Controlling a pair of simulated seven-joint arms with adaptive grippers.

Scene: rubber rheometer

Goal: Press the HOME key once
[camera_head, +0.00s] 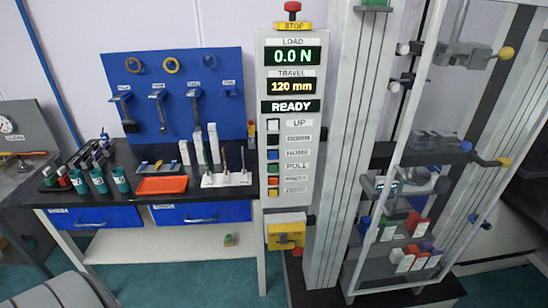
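The control panel (263,220) is a tall pale column in the middle of the head view. The blue HOME key (272,155) sits on its left side, beside a label reading HOME. Above it are a white UP key (272,125) and a dark key (272,140). Below it are a green PULL key (272,168), a red key (272,181) and an orange key (272,192). The displays read LOAD 0.0 N, TRAVEL 120 mm and READY (290,107). Nothing covers the HOME key. Neither gripper is in view.
A red STOP button (292,8) tops the panel. A yellow box (286,236) hangs low on it. The test frame (325,200) stands close on the right.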

